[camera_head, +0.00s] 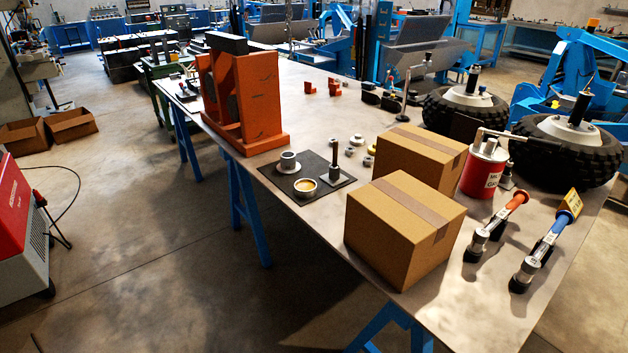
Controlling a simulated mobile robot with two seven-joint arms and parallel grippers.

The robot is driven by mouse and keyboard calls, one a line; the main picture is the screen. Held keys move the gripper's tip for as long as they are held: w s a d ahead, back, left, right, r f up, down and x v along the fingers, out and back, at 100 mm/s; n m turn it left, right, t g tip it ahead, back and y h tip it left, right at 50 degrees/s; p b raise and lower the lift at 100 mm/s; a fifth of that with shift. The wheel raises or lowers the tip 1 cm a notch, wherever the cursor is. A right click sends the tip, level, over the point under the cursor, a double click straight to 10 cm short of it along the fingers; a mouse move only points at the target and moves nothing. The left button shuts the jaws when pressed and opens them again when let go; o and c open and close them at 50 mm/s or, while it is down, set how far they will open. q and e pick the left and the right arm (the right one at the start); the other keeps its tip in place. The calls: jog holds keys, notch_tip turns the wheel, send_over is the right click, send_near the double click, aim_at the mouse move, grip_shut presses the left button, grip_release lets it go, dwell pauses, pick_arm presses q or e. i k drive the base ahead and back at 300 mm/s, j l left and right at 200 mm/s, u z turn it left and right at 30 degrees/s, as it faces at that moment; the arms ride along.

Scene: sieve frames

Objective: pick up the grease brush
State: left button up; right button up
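I cannot tell for sure which thing is the grease brush. A red can with a white label (484,168) stands on the table at the right, with a grey rod-like handle (505,134) across its top. In front of it are an orange-handled tool (494,228) and a blue-handled tool (543,252), each with a metal body and dark end. A small upright dark-handled piece (334,165) stands on a black mat (268,172). Neither of my grippers is in view.
Two cardboard boxes (405,225) (420,155) stand mid-table. An orange metal frame (258,97) stands farther left. A cup (288,162) and a bowl (305,187) are on the mat. Black wheels (545,165) fill the right back. The table's right front corner (500,315) is bare.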

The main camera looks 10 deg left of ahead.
aim_at(335, 144)
jog(key=j+z, duration=0.1)
jog(key=z, duration=0.3)
jog(key=i+j+z, duration=0.1)
jog(key=z, duration=0.25)
jog(key=j+z, duration=0.15)
jog(key=z, duration=0.25)
jog(key=j+z, duration=0.55)
jog(key=j, duration=0.3)
jog(key=k+j+z, duration=0.2)
jog(key=j, duration=0.65)
jog(key=i+j, duration=0.05)
jog(key=i, duration=0.05)
